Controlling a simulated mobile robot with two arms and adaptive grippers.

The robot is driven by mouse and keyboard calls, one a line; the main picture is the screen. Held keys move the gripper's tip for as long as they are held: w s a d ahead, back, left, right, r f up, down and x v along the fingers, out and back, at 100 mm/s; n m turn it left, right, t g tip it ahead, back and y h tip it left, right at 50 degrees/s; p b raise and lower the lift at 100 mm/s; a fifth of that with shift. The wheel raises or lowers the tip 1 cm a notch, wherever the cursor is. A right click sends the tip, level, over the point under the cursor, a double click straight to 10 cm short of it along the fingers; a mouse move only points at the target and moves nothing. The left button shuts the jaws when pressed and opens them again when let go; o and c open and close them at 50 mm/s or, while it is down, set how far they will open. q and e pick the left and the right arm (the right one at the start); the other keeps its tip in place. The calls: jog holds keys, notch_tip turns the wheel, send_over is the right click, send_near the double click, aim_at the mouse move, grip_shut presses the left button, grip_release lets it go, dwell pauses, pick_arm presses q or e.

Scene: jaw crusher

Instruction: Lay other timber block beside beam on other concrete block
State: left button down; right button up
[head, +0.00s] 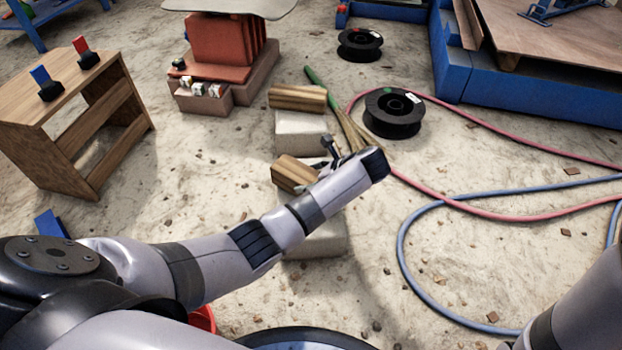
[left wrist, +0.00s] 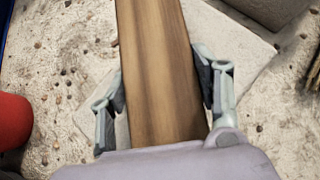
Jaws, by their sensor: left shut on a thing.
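One timber block (head: 296,174) is between the fingers of my left gripper (head: 327,162). In the left wrist view the timber block (left wrist: 158,70) runs lengthwise between both fingers (left wrist: 162,95), which close on its sides. My left arm partly hides it in the head view. It is over or just above the near concrete block (head: 318,242); I cannot tell if it touches. Another timber block (head: 297,97) lies on the far concrete block (head: 300,133). My right gripper is out of view.
Two black spools (head: 393,112) (head: 360,44) and red and blue hoses (head: 420,250) lie on the right. A wooden stool (head: 70,120) stands on the left. A red jack-like stack (head: 222,45) is behind. Blue-framed machinery (head: 530,95) stands at the back right. Bare ground lies between them.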

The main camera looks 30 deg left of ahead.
pick_arm(q)
jog(key=shift+f, duration=0.45)
jog(key=c, duration=0.7)
grip_release()
jog(key=shift+o, duration=1.2)
jog(key=shift+f, duration=0.1)
